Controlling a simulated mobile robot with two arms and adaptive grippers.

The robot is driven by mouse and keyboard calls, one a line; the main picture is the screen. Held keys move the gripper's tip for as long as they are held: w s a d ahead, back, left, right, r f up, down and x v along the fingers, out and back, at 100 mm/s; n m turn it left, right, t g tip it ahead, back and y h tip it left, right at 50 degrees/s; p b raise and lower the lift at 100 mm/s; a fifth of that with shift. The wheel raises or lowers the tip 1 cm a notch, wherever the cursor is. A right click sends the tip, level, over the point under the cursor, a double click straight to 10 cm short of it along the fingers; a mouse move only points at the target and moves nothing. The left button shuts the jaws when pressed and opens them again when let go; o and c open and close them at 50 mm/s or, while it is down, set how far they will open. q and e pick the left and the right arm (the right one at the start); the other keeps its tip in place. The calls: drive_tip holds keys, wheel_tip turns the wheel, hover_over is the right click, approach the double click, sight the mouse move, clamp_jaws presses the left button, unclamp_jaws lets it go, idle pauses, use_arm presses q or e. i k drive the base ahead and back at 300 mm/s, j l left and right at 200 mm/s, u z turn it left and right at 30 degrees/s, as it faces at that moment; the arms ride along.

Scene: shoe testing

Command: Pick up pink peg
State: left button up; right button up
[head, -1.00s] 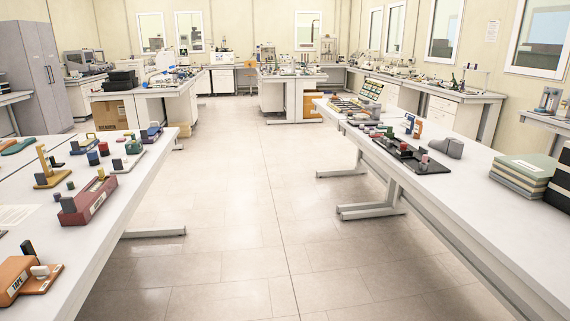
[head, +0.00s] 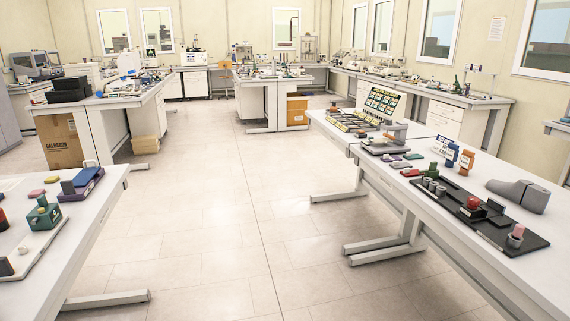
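A small pink peg (head: 518,229) stands at the near right end of a black tray (head: 470,226) on the right table. It appears to sit in or on a grey cylindrical holder (head: 514,241). A red piece (head: 473,203) stands further back on the same tray, with several grey cylinders (head: 434,184) beyond it. Neither of my grippers is in the head view.
The right table (head: 545,283) also holds a grey shoe-shaped form (head: 519,194), blue (head: 452,155) and orange (head: 466,161) blocks, and a rack of samples (head: 382,103). The left table (head: 100,205) holds several small devices. The tiled floor (head: 215,235) between the tables is clear.

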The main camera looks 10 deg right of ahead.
sight(518, 232)
drive_tip(key=i+j+z, duration=0.1)
drive_tip(key=i+z, duration=0.35)
drive_tip(key=i+j+z, duration=0.3)
drive_tip(key=i+z, duration=0.2)
drive_tip(key=i+j+z, duration=0.7)
drive_tip(key=j+z, duration=0.25)
drive_tip(key=i+j+z, duration=0.2)
drive_tip(key=j+z, duration=0.25)
drive_tip(key=j, duration=0.25)
